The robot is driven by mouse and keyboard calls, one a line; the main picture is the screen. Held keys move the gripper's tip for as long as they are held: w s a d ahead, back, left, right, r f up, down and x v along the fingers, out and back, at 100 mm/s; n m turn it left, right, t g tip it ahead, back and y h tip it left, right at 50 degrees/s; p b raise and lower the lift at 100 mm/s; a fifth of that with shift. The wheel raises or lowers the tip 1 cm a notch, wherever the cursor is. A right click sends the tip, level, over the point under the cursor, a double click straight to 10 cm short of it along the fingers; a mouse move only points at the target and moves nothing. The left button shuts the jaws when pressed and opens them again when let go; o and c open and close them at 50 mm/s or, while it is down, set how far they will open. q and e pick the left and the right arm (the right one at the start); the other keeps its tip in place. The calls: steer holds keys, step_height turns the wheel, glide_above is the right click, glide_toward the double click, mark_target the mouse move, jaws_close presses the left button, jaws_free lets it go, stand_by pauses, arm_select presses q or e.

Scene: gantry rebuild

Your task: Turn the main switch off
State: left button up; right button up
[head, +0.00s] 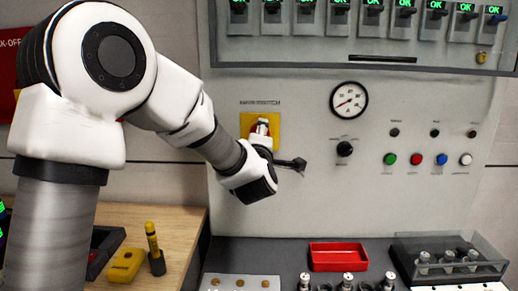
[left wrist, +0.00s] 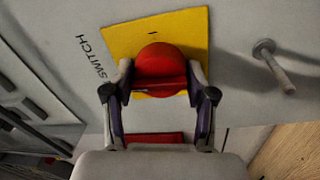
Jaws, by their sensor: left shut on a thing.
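The main switch is a red round knob (left wrist: 160,62) with a raised grip bar on a yellow plate (left wrist: 120,42). In the head view the yellow plate (head: 246,121) is on the upright grey panel, left of the gauge, and my gripper partly hides the knob. My left gripper (left wrist: 158,82) has one finger on each side of the knob's grip bar and is shut on it. In the head view my left gripper (head: 262,130) reaches the plate from below. A small dark mark shows on the plate above the knob in the left wrist view. My right gripper is not in view.
Right of the switch are a round gauge (head: 348,99), a black knob (head: 344,149) and coloured buttons. A metal peg (left wrist: 276,68) sticks out beside the plate. Below stand a red tray (head: 338,256), a clear bin (head: 449,258) and a yellow block (head: 126,264).

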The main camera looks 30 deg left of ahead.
arm_select(q)
steer(key=shift+n+b, duration=0.4)
steer(key=shift+n, duration=0.1)
steer(key=o, duration=1.1)
steer(key=shift+w, duration=0.1)
steer(key=shift+o, duration=0.2)
steer(key=v, duration=0.7)
steer(key=shift+d, duration=0.15)
steer(key=shift+f, duration=0.15)
